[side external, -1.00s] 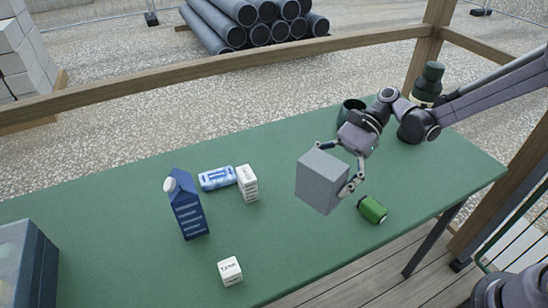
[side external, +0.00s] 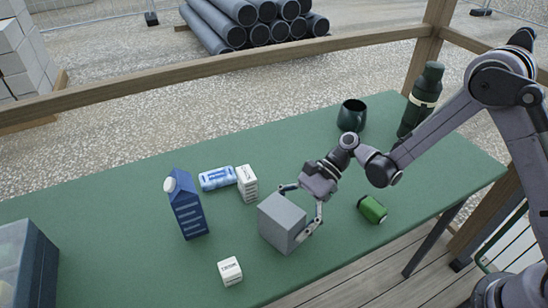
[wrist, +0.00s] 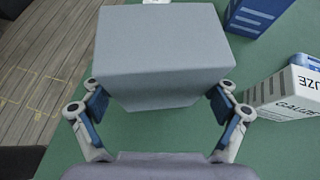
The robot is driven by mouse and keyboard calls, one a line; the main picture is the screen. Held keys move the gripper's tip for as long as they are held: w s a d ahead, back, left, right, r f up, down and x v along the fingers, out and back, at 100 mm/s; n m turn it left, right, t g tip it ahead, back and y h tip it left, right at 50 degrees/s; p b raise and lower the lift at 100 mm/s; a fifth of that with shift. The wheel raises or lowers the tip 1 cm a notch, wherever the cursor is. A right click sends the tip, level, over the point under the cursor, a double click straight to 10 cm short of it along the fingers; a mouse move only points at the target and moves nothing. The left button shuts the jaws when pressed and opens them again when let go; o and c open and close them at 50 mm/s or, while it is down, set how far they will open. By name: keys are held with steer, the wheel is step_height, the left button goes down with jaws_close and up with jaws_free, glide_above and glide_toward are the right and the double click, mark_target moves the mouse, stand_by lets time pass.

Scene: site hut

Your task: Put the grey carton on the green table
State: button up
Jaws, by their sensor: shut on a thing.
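The grey carton (side external: 281,222) is a plain box at the front middle of the green table (side external: 340,255). My gripper (side external: 302,209) is shut on the carton, with one finger on each side of it. In the wrist view the carton (wrist: 165,55) fills the upper middle between the two blue-padded fingertips of my gripper (wrist: 158,105). The carton is at or just above the table top; I cannot tell whether its underside touches.
A small white box (side external: 230,270) is close in front. A green can (side external: 372,209), dark mug (side external: 352,115) and dark bottle (side external: 420,100) are right. A bin (side external: 30,262) is far left.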

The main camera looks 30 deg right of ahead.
steer(key=shift+f, duration=0.15)
steer(key=o, duration=1)
steer(key=shift+o, duration=0.2)
steer(key=s+d+r+n+t+h, duration=0.1)
steer(key=d+r+n+t+h, duration=0.35)
steer(key=d+r, duration=0.95)
steer(key=s+d+r+n+t+h, duration=0.1)
steer(key=s+d+n+t+h, duration=0.4)
steer(key=d+n, duration=0.5)
steer(key=shift+s+d+r+h, duration=0.2)
steer(key=shift+s+d+h, duration=0.8)
steer(key=shift+s, duration=0.6)
steer(key=shift+t, duration=0.25)
